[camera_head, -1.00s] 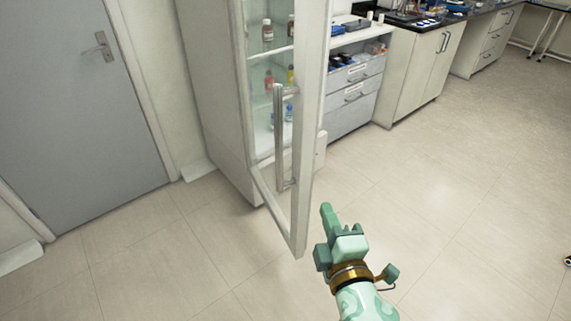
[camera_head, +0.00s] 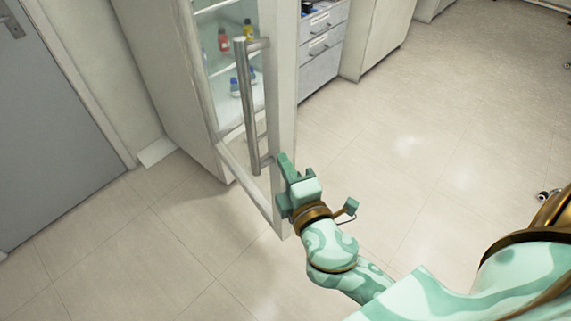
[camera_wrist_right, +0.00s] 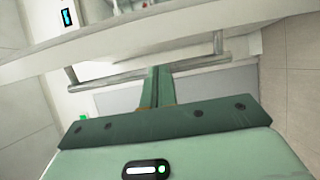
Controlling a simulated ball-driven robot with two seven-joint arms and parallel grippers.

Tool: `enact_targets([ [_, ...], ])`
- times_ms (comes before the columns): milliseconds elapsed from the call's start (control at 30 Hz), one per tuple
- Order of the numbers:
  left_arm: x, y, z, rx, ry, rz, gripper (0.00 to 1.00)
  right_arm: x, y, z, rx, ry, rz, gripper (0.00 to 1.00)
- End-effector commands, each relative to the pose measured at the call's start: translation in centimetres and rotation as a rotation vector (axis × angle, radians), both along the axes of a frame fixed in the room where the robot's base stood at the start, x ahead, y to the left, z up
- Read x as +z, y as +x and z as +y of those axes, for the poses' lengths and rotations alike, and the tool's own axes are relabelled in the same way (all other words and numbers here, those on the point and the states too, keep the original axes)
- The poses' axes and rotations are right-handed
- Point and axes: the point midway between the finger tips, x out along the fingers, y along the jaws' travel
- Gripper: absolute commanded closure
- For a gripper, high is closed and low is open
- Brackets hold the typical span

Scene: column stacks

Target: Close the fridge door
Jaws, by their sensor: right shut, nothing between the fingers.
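The fridge door (camera_head: 285,100) stands open, a pale frame around glass with a long vertical metal handle (camera_head: 250,110). The fridge (camera_head: 165,60) behind it holds several bottles on its shelves. My right gripper (camera_head: 284,160) is shut and empty, at the lower outer part of the door frame, close to the handle's bottom end. Whether it touches the door, I cannot tell. In the right wrist view its closed fingers (camera_wrist_right: 158,88) point toward the door, with the handle (camera_wrist_right: 110,80) crossing near their tips. My left gripper is out of view.
A grey room door (camera_head: 50,110) is at the left. Drawers (camera_head: 322,45) and cabinets (camera_head: 375,35) stand behind the fridge door to the right.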

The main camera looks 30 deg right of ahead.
Motion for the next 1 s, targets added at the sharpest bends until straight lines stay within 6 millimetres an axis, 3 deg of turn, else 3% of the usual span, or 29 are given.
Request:
enact_targets([
  [200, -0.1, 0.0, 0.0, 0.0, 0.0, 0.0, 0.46, 0.0, 4.0, -0.6, 0.0, -0.002, -0.002, 1.0],
  [400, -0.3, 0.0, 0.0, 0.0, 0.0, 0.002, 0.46, -0.1, 6.2, -0.9, -0.001, -0.001, 0.001, 1.0],
  [1000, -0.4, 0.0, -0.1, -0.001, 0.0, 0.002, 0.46, -0.1, 6.7, -1.8, 0.013, -0.003, 0.002, 1.0],
])
